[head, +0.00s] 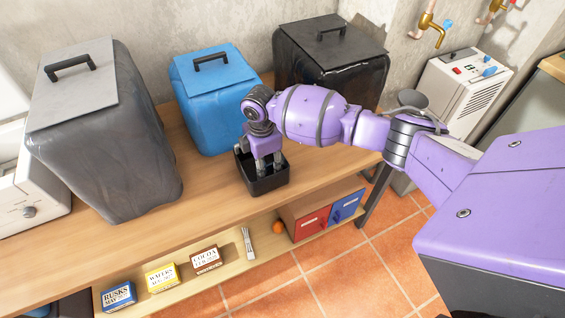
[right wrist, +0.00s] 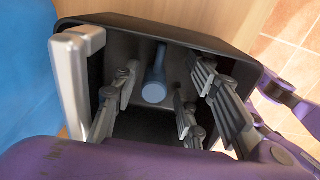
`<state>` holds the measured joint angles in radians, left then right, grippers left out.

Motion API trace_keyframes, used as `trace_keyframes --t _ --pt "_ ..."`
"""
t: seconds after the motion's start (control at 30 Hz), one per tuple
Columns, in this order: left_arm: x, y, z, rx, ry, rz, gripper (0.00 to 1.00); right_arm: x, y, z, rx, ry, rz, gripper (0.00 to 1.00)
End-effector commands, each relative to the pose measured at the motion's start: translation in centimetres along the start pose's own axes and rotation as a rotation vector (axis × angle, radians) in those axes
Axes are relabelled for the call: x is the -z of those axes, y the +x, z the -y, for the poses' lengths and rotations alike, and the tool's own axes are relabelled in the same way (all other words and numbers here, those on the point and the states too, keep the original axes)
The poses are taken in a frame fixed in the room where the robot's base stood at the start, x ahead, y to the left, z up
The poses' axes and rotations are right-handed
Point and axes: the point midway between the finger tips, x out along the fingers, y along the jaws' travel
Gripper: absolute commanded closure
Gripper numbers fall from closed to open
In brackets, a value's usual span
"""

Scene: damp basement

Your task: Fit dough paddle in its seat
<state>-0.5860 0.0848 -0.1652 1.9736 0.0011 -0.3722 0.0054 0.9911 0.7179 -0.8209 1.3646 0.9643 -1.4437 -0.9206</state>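A black open-topped pan (head: 264,183) stands on the wooden table in the head view. My right gripper (head: 268,168) points down into it from above. In the right wrist view the dark pan wall (right wrist: 190,36) surrounds the grey fingers. A light-blue rounded piece (right wrist: 154,88), perhaps the dough paddle, shows inside the pan between the fingers. I cannot tell whether it sits on a seat. The right gripper (right wrist: 158,102) is open, its fingers apart on either side of the blue piece, with visible gaps. The seat cannot be made out. My left gripper is not in view.
Grey (head: 105,145), blue (head: 208,105) and black (head: 325,70) lidded bins stand along the back of the wooden table (head: 205,205). Small boxes, a fork-like item (head: 248,243) and an orange (head: 278,227) lie on the lower shelf. Bare tabletop lies left of the pan.

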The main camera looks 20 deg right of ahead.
Motion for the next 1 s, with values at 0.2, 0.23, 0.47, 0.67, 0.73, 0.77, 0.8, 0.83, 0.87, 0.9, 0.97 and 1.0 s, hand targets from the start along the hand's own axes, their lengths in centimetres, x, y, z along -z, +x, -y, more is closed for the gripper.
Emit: trace_keyframes --t 0.2,0.23,0.47,0.67,0.73,0.77,0.8,0.83,0.87,0.9,0.97,1.0 --pt "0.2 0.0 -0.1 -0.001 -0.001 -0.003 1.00 0.0 -4.6 -0.4 -0.010 -0.002 -0.001 0.60" --pt "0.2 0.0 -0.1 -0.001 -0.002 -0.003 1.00 0.1 -5.2 -0.4 -0.011 -0.003 -0.001 0.60" --pt "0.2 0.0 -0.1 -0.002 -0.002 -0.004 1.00 0.1 -9.6 -0.3 -0.008 -0.002 0.000 0.60" --pt "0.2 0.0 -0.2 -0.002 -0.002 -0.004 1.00 0.1 -11.3 -0.2 -0.006 -0.001 0.000 0.60" --pt "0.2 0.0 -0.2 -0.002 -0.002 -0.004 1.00 0.1 -11.5 -0.1 -0.005 -0.001 0.000 0.60" --pt "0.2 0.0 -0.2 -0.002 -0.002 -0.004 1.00 0.1 -11.5 -0.1 -0.005 -0.001 0.000 0.60" --pt "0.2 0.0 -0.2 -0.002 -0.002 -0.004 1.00 0.1 -11.6 -0.1 -0.005 -0.001 0.000 0.60" --pt "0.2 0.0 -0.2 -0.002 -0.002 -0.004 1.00 0.1 -11.5 -0.1 -0.005 -0.001 0.000 0.60" --pt "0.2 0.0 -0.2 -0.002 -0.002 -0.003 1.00 0.1 -11.5 -0.1 -0.004 -0.001 0.000 0.60" --pt "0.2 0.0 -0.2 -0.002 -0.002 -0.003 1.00 0.0 -11.5 -0.1 -0.004 -0.001 0.000 0.60" --pt "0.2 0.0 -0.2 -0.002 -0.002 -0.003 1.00 0.0 -11.4 -0.1 -0.003 -0.001 0.000 0.60" --pt "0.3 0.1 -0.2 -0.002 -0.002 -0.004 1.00 0.0 -11.4 0.0 -0.002 -0.001 0.000 0.60"
